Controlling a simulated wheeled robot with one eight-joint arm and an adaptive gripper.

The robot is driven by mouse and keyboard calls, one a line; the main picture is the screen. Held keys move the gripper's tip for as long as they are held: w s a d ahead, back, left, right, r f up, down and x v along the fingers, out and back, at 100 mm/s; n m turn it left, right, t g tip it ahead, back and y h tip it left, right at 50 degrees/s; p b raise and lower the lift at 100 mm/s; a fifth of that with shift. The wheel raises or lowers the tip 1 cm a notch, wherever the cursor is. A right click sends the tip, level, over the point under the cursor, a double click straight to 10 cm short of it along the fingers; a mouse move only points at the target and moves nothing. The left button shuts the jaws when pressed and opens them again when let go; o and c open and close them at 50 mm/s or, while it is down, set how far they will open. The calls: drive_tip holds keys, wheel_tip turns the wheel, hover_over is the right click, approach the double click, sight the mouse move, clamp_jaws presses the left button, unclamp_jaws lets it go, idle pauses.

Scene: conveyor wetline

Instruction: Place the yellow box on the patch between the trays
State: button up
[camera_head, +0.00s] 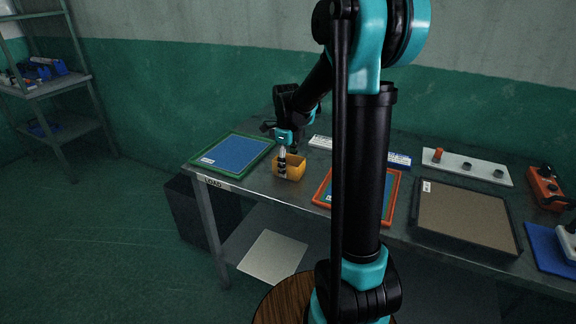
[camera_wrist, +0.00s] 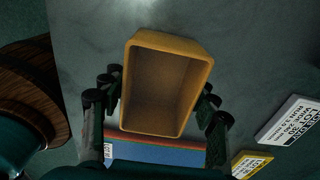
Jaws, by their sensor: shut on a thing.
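The yellow box (camera_head: 290,168) is an open-topped bin, between the green-rimmed tray (camera_head: 268,156) and the orange-rimmed tray (camera_head: 320,200) in the head view. My gripper (camera_head: 287,157) is shut on it from above. In the wrist view the box (camera_wrist: 163,90) sits between my two fingers (camera_wrist: 160,108), its open top facing the camera and its inside empty. I cannot tell whether its base touches the table. No marked patch is visible; the box and gripper may hide it. Part of the orange-rimmed tray (camera_wrist: 190,153) shows below the box in the wrist view.
The steel table (camera_head: 262,188) has a LOAD label at its front left corner. White label blocks (camera_head: 320,142) stand behind the box. A black-rimmed brown tray (camera_head: 465,215) and a white strip with pegs (camera_head: 468,167) lie to the right. A green wall (camera_head: 170,90) stands behind.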

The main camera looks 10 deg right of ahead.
drive_tip(key=o, duration=1.2)
drive_tip(key=shift+f, duration=0.15)
wheel_tip(320, 180, up, 12)
drive_tip(key=shift+a+r, duration=0.1)
drive_tip(key=shift+r, duration=0.05)
